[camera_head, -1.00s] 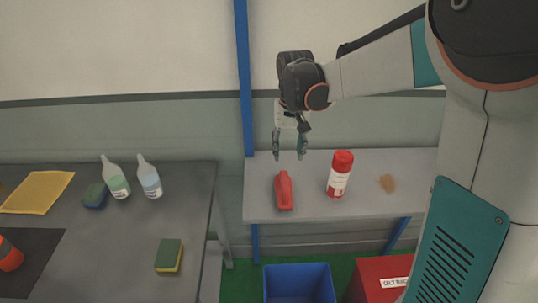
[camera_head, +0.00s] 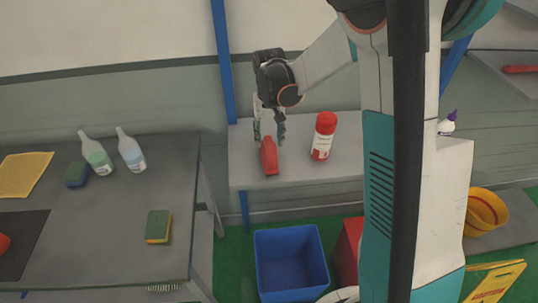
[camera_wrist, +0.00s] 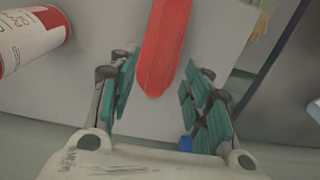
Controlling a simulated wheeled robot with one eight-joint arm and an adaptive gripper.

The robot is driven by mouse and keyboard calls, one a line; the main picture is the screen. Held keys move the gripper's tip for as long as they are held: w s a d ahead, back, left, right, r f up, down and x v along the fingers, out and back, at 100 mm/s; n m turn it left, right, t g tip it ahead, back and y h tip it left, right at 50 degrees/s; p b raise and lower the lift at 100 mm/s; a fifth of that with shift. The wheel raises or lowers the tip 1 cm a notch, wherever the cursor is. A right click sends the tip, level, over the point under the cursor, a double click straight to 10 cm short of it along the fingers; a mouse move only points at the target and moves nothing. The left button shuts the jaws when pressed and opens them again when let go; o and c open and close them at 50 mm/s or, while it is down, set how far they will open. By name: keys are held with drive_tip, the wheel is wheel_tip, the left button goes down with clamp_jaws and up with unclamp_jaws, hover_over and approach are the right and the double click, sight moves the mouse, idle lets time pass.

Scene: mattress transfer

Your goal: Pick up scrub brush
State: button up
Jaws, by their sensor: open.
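The scrub brush, which I take to be the red, long, tapered object (camera_head: 269,157), lies on the light grey shelf (camera_head: 305,173) with its length pointing away from the wall. In the wrist view the red object (camera_wrist: 164,48) shows at the top centre, its near end between the teal finger pads. My gripper (camera_head: 269,134) is open and empty, pointing down just above it. In the wrist view my gripper (camera_wrist: 163,85) has one finger on each side of the red object, with gaps. Its bristles are not visible.
A red-and-white can (camera_head: 323,137) stands right of it; it also shows in the wrist view (camera_wrist: 30,38). A blue bin (camera_head: 290,262) is below. The dark table (camera_head: 120,225) at left holds two bottles (camera_head: 96,153), sponges (camera_head: 158,226) and a yellow cloth (camera_head: 22,174).

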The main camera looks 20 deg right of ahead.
sight(269, 143)
wheel_tip(269, 143, down, 5)
drive_tip(key=shift+r+b, duration=0.1)
drive_tip(key=shift+b, duration=0.35)
drive_tip(key=shift+r, duration=0.1)
drive_tip(key=shift+c, duration=0.6)
clamp_jaws()
wheel_tip(269, 143, up, 20)
drive_tip(key=p, duration=0.3)
